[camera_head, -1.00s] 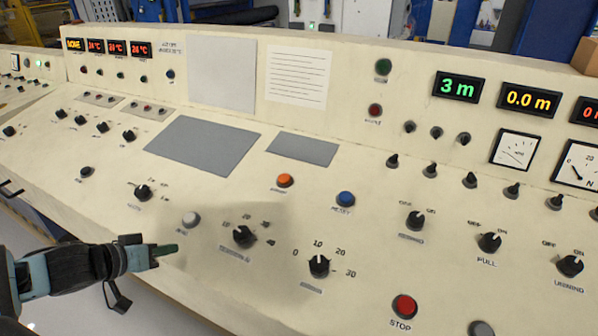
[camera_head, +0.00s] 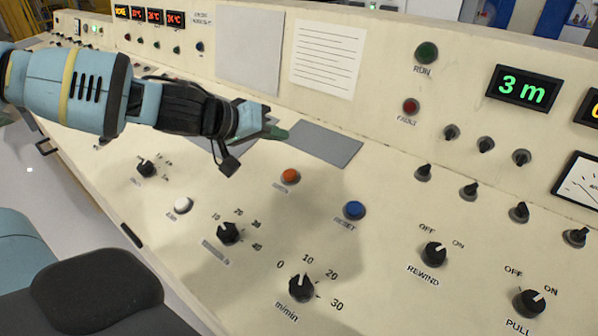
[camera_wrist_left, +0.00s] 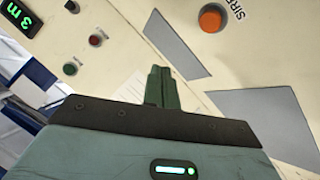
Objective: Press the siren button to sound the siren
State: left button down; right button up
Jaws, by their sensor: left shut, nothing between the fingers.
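The siren button is an orange round button (camera_head: 290,176) on the cream sloping console. In the left wrist view the orange button (camera_wrist_left: 212,18) is at the top right, with a partly cut-off label reading "SIRE". My left gripper (camera_head: 280,133) is shut and empty. It is above the console, up and slightly left of the orange button in the head view, and apart from it. In the left wrist view its green fingers (camera_wrist_left: 158,85) are together and point up, left of the button. My right gripper is not in view.
A blue reset button (camera_head: 354,210) and a white button (camera_head: 183,205) flank the orange one. Black knobs (camera_head: 301,287) are nearer the front. A grey plate (camera_head: 322,144) lies behind the orange button. The upright panel carries a green run button (camera_head: 426,53) and a red fault button (camera_head: 411,106).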

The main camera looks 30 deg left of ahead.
aim_at(290, 175)
pick_arm(q)
jog(key=shift+s+a, duration=0.1)
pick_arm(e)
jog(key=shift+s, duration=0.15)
pick_arm(q)
jog(key=shift+f, duration=0.1)
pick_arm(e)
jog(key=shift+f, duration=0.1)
